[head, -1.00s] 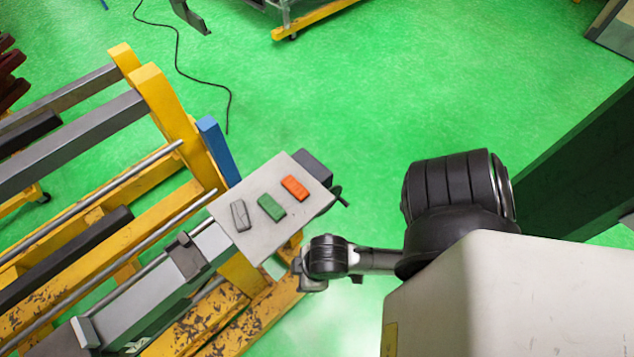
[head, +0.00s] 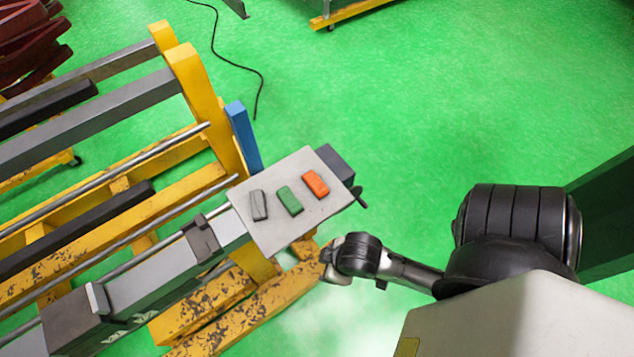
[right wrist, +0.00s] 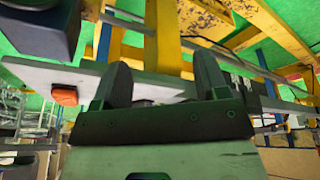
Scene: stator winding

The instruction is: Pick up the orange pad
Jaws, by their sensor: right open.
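The orange pad (head: 315,183) lies on a light grey plate (head: 296,228), the rightmost of three pads in the head view. In the right wrist view the orange pad (right wrist: 64,95) shows left of the fingers, against the plate (right wrist: 38,72). My right gripper (head: 329,264) is just beyond the plate's lower right edge in the head view, apart from the pad. My left gripper is not in view.
A green pad (head: 290,201) and a grey pad (head: 259,205) lie left of the orange one. A dark block with a knob (head: 335,163) sits at the plate's far edge. A yellow frame (head: 205,100) with rails stands left.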

